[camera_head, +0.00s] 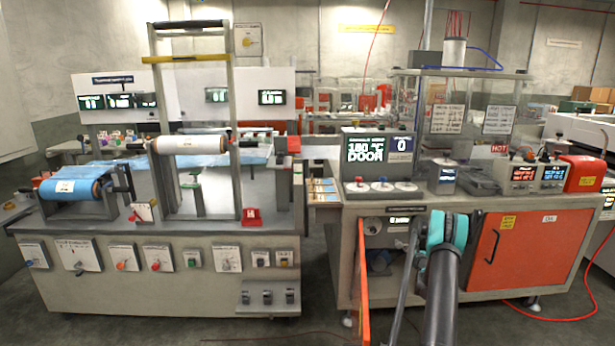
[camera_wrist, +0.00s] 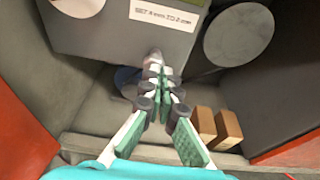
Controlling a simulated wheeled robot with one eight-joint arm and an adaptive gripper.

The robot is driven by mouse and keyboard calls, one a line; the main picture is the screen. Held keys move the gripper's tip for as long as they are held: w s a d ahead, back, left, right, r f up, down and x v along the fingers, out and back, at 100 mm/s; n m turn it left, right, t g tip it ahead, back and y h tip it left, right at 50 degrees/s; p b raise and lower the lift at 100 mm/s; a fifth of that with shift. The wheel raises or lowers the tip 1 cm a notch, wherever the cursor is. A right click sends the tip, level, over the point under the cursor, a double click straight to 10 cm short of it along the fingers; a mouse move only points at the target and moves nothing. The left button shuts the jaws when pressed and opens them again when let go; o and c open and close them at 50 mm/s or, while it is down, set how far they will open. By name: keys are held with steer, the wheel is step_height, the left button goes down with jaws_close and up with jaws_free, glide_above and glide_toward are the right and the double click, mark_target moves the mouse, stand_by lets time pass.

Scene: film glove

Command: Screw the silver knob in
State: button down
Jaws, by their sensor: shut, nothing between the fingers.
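In the wrist view, a small silver rounded knob (camera_wrist: 154,58) shows just beyond my fingertips, beside a white label on a grey housing (camera_wrist: 120,35). My gripper (camera_wrist: 160,88) points at it with its green-padded fingers drawn together and nothing between them. The fingers partly cover the knob's lower end, and I cannot tell whether they touch it. In the head view my arm reaches into the open bay of the right-hand bench (camera_head: 345,210); its teal wrist shows, but the fingertips and the knob are hidden there.
In the wrist view, a grey disc (camera_wrist: 238,36) is at upper right and brown blocks (camera_wrist: 216,127) lie at lower right. In the head view, an orange open door (camera_head: 362,275) stands left of my arm and an orange cabinet door (camera_head: 525,250) is to the right.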

mark_target(398, 244)
steer(key=w+a, duration=0.1)
steer(key=w, duration=0.5)
steer(key=shift+a+f, duration=0.2)
steer(key=shift+a, duration=0.05)
stand_by(0.3)
steer(key=shift+d+f, duration=0.1)
steer(key=shift+f, duration=0.15)
stand_by(0.9)
steer(key=shift+d, duration=0.55)
stand_by(0.3)
steer(key=shift+r, duration=0.15)
